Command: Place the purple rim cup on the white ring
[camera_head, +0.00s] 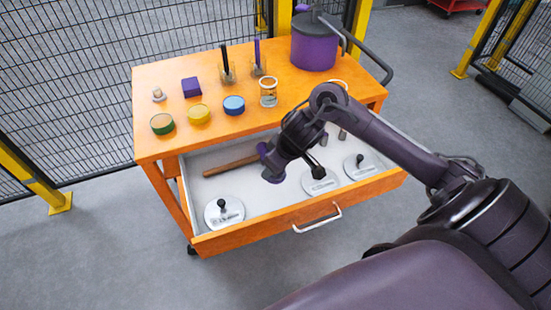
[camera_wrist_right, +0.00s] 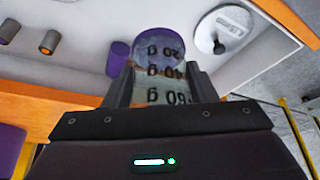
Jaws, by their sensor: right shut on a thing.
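My right gripper (camera_wrist_right: 160,88) is shut on a clear cup (camera_wrist_right: 165,72) with a purple rim, seen between the fingers in the wrist view. Its 20, 40 and 60 g marks read upside down there. In the head view my right gripper (camera_head: 277,163) is over the open drawer (camera_head: 262,207), and I cannot make out the cup behind it. A white curved edge (camera_head: 338,82) shows on the cart top, partly behind my arm; I cannot tell whether it is the white ring. My left gripper is out of view.
The orange cart top (camera_head: 205,148) holds green, yellow and blue round tins, a purple block (camera_head: 191,87), a clear glass (camera_head: 268,93), stands with upright rods and a purple pot (camera_head: 313,48). The drawer holds white discs (camera_head: 224,212) and a wooden handle (camera_head: 230,165).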

